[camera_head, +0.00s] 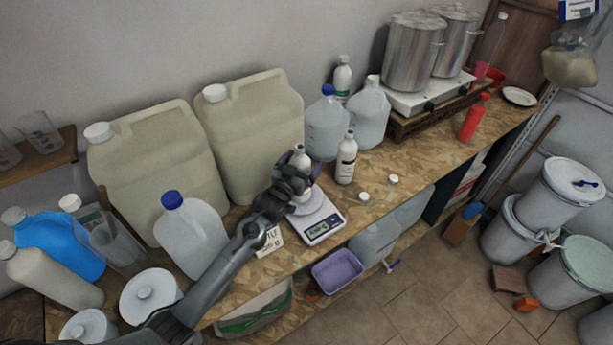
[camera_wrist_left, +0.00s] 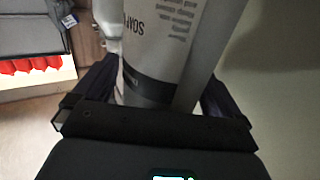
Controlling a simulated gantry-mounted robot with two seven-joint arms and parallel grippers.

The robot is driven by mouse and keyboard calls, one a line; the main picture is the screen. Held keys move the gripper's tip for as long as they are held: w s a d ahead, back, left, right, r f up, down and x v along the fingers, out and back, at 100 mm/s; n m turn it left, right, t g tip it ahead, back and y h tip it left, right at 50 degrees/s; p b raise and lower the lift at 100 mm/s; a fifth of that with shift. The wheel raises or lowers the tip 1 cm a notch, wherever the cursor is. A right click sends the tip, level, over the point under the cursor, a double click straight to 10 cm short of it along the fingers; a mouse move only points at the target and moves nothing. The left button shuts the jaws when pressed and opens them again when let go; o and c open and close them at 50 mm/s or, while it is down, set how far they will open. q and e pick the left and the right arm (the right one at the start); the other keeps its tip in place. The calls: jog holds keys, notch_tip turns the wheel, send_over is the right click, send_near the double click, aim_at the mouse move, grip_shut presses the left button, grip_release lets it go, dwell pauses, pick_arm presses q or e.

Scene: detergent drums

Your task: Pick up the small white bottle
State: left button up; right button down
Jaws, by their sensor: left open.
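A small white bottle (camera_head: 301,154) stands at the kitchen scale (camera_head: 321,228), partly hidden behind my left gripper (camera_head: 293,172). In the left wrist view, a white bottle (camera_wrist_left: 157,45) with a "SOAP" label and dark band is between the two dark fingers of my left gripper (camera_wrist_left: 158,95). The fingers are apart, one on each side of it; I cannot tell whether either touches it. A second small white bottle (camera_head: 346,162) with a dark label stands upright on the worktop, to the right of the scale. My right gripper is not in view.
Large beige canisters (camera_head: 250,135) stand behind the gripper. Clear jugs (camera_head: 326,122) stand behind the second bottle. A blue-capped jug (camera_head: 190,235) is close to my left arm. Two white caps (camera_head: 393,179) lie near the worktop's front edge. A purple bin (camera_head: 337,272) is below.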

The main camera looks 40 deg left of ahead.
pick_arm(q)
jog(key=shift+w, duration=0.15)
jog(key=shift+s+f, duration=0.1)
jog(key=shift+s, duration=0.1)
jog(key=shift+c, duration=1.3)
jog(key=c, duration=1.4)
grip_shut()
jog(key=shift+r, duration=0.25)
